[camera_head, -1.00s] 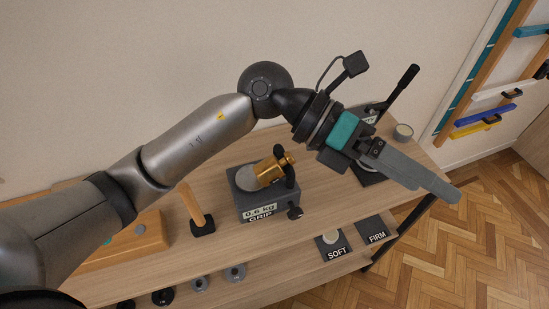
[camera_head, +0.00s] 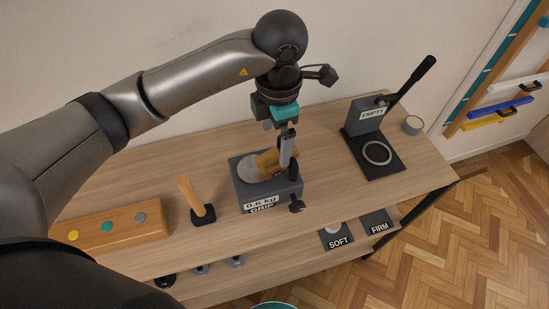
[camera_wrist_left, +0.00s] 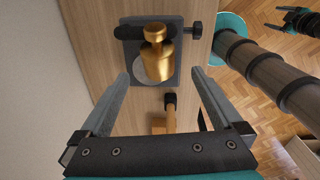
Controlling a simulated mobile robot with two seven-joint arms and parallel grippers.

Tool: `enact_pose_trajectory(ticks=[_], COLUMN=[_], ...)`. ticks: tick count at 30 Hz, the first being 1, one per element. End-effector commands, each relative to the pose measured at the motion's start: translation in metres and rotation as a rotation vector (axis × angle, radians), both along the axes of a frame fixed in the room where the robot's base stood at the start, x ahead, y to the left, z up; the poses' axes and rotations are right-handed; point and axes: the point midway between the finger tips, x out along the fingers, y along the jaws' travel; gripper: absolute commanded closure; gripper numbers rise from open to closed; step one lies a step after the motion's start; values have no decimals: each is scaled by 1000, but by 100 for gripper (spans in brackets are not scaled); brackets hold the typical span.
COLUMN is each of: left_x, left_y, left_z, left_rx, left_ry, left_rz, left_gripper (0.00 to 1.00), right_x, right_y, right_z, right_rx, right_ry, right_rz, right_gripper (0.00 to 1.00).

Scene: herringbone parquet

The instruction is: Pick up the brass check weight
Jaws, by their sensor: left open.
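The brass check weight (camera_head: 268,163) lies tilted on the dark grey block labelled "0.6 kg GRIP" (camera_head: 247,196), by a pale round pad. In the left wrist view the brass weight (camera_wrist_left: 157,60) shows whole, with a narrow neck and knob. My left gripper (camera_head: 287,158) points down over the block and hides part of the weight in the head view. In the left wrist view my left gripper (camera_wrist_left: 160,76) is open, with one finger on either side of the weight's lower end and clear gaps.
A wooden handle on a dark base (camera_head: 203,214) and a wooden block with coloured discs (camera_head: 105,231) stand left. A lever press marked EMPTY (camera_head: 376,137) and a small cup (camera_head: 412,125) stand right. SOFT (camera_head: 338,243) and FIRM (camera_head: 378,228) pads lie lower. The shelf between block and press is clear.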

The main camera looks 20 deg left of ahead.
Motion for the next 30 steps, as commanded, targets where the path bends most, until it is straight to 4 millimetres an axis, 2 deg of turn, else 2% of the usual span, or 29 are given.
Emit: enact_pose_trajectory(ticks=[4,13,21,30], left_x=[1,3,6,7], left_y=[1,2,4,4], left_z=[-26,-50,-87,-92], left_rx=[-1,-2,-3,-3], left_ry=[3,4,2,-1], left_rz=[0,-1,-1,-2], left_gripper=[0,0,0,0], right_x=[0,0,-1,-1], right_y=[0,0,0,1], right_z=[3,8,15,15], right_rx=[0,0,1,1], right_ry=[1,1,1,1], right_rz=[0,0,1,1], right_gripper=[27,27,27,27])
